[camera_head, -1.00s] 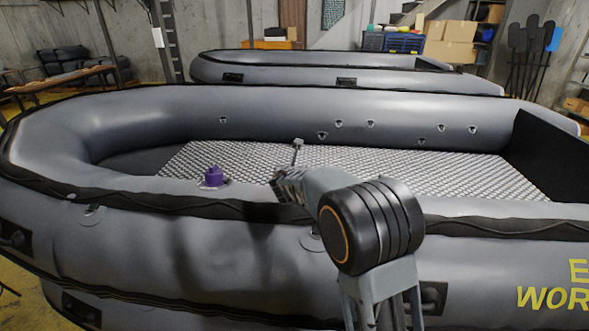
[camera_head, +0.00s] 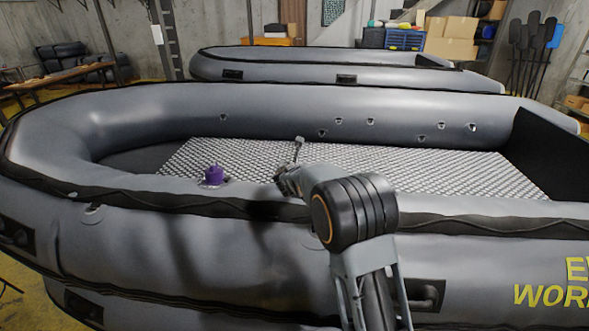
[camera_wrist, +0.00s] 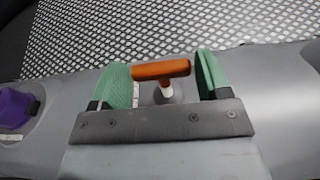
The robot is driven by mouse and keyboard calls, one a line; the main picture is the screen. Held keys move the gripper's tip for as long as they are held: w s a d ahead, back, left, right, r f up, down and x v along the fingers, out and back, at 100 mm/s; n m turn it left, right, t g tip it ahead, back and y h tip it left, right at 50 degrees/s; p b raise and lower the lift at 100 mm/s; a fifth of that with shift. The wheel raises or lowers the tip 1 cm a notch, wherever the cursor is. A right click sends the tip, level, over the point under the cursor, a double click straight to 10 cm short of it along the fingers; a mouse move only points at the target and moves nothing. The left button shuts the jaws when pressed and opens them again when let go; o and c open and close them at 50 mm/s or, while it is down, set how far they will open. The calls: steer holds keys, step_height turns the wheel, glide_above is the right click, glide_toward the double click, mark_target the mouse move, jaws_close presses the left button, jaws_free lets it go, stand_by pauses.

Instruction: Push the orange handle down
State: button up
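The orange handle (camera_wrist: 162,70) is a T-shaped bar on a short white stem, standing up from a round grey base on the boat's tube. In the wrist view it shows between the two green fingers of my gripper (camera_wrist: 163,62). In the head view my gripper (camera_head: 285,178) is over the near tube of the grey boat (camera_head: 130,225), and the handle is hidden there behind my arm.
A purple cap (camera_head: 213,175) sits on the same tube to the left; it also shows in the wrist view (camera_wrist: 15,108). The boat's patterned floor (camera_head: 420,170) lies beyond the tube. Another grey boat (camera_head: 420,79) stands behind. Boxes (camera_head: 452,42) and paddles are at the back.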

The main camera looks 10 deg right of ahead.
steer(key=c, duration=0.9)
steer(key=f+b, duration=0.3)
steer(key=b, duration=0.1)
steer(key=shift+s+a+f, duration=0.15)
steer(key=shift+s, duration=0.15)
steer(key=o, duration=1)
steer(key=shift+c, duration=0.2)
steer(key=o, duration=0.3)
steer(key=shift+o, duration=0.2)
steer(key=shift+r, duration=0.2)
steer(key=b+v, duration=0.1)
steer(key=v, duration=1.2)
steer(key=shift+s+a+r, duration=0.1)
steer(key=shift+s, duration=0.25)
